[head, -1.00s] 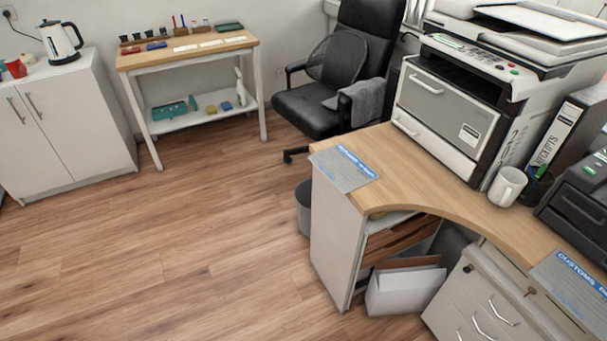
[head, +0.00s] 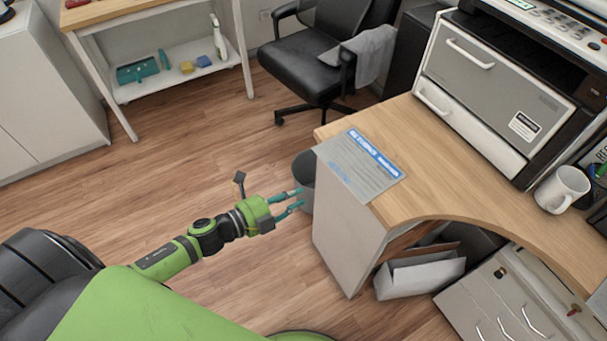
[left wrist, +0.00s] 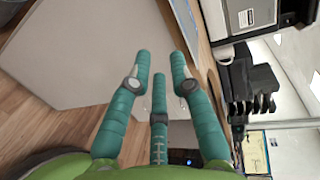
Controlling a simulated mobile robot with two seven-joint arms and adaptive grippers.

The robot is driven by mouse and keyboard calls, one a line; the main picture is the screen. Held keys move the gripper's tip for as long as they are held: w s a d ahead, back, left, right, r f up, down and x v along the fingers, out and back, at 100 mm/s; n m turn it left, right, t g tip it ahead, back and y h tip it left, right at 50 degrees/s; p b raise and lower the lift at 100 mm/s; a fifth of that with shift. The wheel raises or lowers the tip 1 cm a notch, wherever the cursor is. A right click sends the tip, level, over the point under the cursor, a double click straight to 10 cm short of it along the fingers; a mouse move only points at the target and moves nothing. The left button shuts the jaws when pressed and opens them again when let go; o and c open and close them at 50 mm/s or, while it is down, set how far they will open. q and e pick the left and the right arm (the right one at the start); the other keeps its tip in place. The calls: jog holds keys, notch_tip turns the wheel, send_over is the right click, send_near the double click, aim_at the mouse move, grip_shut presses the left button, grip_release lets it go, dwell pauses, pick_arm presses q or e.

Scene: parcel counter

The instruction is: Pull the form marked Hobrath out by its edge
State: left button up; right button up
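A grey form (head: 360,167) with a blue heading lies flat on the left corner of the wooden desk (head: 440,150), its left part sticking out past the desk edge. Its heading is too small to read surely. My left gripper (head: 301,198) is left of and below the form in the picture, beside the desk's white side panel (head: 345,225), and does not touch the form. Its teal fingers are spread with nothing between them, as the left wrist view (left wrist: 160,75) also shows. My right gripper is not in view.
A dark bin (head: 304,172) stands behind my left gripper. A white mug (head: 561,189) and a large printer (head: 490,90) are on the desk. An open box (head: 420,274) and drawers (head: 495,310) are below it. The floor to the left is clear.

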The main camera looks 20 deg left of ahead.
aim_at(337, 174)
pick_arm(q)
jog(key=shift+w+d+r, duration=0.1)
jog(key=shift+w+d, duration=1.05)
jog(key=shift+w, duration=0.45)
jog(key=shift+w+d+r, duration=0.1)
jog(key=shift+w+d, duration=1.05)
jog(key=shift+w, duration=0.45)
jog(key=shift+w+d+r, duration=0.1)
jog(key=shift+w+d, duration=1.05)
jog(key=shift+w, duration=0.45)
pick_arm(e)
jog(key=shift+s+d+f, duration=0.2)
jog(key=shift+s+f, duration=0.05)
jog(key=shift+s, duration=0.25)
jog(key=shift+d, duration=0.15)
pick_arm(q)
grip_shut()
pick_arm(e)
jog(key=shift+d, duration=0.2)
